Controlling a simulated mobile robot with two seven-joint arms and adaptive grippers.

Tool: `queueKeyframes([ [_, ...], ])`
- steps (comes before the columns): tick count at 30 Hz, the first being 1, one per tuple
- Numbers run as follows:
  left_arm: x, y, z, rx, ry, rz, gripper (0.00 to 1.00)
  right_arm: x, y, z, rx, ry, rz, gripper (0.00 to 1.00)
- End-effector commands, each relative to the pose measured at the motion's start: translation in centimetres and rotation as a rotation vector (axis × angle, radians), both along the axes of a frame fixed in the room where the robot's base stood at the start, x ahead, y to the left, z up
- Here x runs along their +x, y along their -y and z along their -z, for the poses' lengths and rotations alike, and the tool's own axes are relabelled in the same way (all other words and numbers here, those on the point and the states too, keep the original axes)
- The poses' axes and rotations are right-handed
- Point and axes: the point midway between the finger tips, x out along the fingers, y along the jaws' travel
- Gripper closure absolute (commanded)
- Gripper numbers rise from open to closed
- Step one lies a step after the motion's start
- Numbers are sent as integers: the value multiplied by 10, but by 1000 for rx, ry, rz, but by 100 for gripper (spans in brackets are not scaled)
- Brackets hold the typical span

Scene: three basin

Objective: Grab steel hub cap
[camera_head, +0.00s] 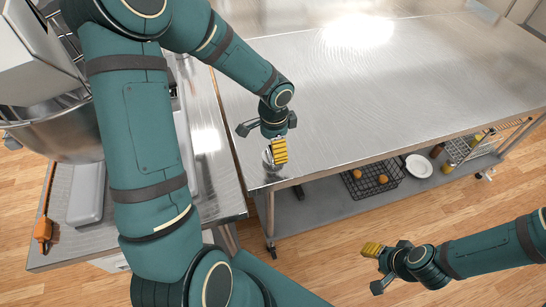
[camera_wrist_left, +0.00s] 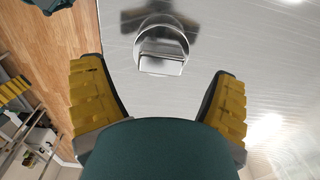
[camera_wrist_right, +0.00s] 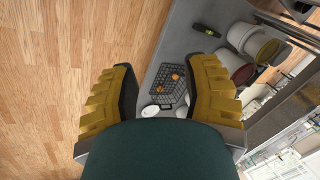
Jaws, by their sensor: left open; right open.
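The steel hub cap (camera_wrist_left: 163,42) is a shiny round metal piece with a raised block-like part on its near side. It lies on the steel table (camera_head: 400,70) near the front left corner. In the head view the hub cap (camera_head: 267,158) is mostly hidden behind my left gripper (camera_head: 279,150). In the left wrist view my left gripper (camera_wrist_left: 160,80) is open, with the hub cap ahead between the lines of its fingers and nothing in its grasp. My right gripper (camera_head: 372,249) is open and empty over the floor in front of the table; its fingers also show in the right wrist view (camera_wrist_right: 160,75).
A mixer with a steel bowl (camera_head: 55,128) stands on the left counter (camera_head: 60,240). The table's lower shelf holds a wire basket (camera_head: 372,178) with oranges, a white plate (camera_head: 419,167) and jars. The tabletop beyond the hub cap is clear.

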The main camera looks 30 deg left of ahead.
Motion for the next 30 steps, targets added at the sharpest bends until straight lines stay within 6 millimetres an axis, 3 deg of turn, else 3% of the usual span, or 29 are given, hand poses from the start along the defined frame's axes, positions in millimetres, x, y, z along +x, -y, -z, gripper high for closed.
queueKeyframes([
  [3, -1, -2, 20, -1, -2, -1, 13, -4, -1, 16, 1, -8, -6, 53],
  [9, -2, -2, 42, -1, -2, 1, 13, -10, -2, 33, 4, -23, -17, 53],
  [18, -2, -2, 42, 0, -1, 0, 14, -11, -2, 32, 5, -24, -19, 53],
  [23, -1, -2, 42, 0, -1, 0, 70, -11, -2, 32, 5, -23, -19, 53],
  [24, -2, -2, 42, 0, -1, 0, 76, -10, -2, 32, 5, -23, -19, 53],
  [30, -1, -2, 42, 0, -1, 0, 77, -10, -2, 32, 5, -24, -18, 53],
])
